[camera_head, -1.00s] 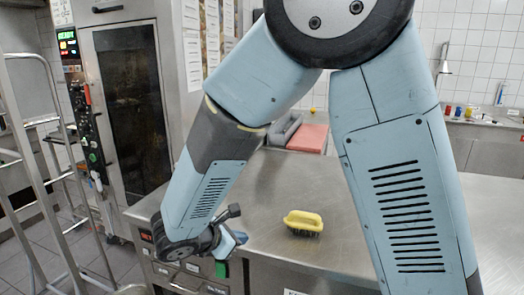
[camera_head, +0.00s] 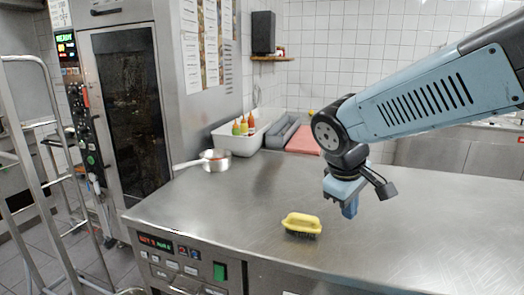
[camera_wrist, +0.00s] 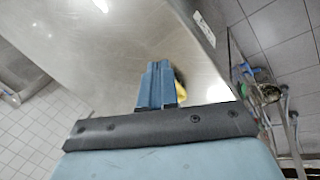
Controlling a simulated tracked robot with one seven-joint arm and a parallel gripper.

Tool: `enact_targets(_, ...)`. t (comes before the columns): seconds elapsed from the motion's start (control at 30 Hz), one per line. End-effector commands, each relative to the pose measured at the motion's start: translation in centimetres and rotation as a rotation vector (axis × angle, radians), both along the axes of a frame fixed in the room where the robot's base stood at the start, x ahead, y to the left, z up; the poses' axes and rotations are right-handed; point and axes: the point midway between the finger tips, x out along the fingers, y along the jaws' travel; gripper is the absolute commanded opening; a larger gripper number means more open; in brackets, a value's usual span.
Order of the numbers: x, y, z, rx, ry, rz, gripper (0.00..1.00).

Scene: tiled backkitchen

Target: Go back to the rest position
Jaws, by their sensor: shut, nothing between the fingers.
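My gripper (camera_head: 349,208) hangs above the steel counter (camera_head: 240,215), pointing down, right of and apart from a yellow brush (camera_head: 302,223). Its blue fingers are shut with nothing between them. The brush has dark bristles facing down and lies near the counter's front edge. In the wrist view, my shut fingers (camera_wrist: 160,80) stand in front of the counter, and a bit of the yellow brush (camera_wrist: 181,90) shows behind them, mostly hidden.
A saucepan (camera_head: 215,161) stands at the counter's back left. Behind it is a white bin (camera_head: 240,142) with sauce bottles (camera_head: 243,124). A red board (camera_head: 303,140) lies at the back. A metal rack (camera_head: 32,175) stands at the left. The counter's middle is clear.

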Motion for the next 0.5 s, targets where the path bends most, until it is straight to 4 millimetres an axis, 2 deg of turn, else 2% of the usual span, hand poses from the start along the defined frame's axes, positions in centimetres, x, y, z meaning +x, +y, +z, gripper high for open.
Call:
enact_targets(0.03, -0.7, -0.9, 0.7, 0.045, -0.029, -0.060, 0.00)
enact_targets(0.2, -2.9, -2.8, 2.3, 0.200, -0.118, -0.247, 0.00)
enact_targets(0.5, -6.1, -4.7, 4.7, 0.427, -0.272, -0.502, 0.00)
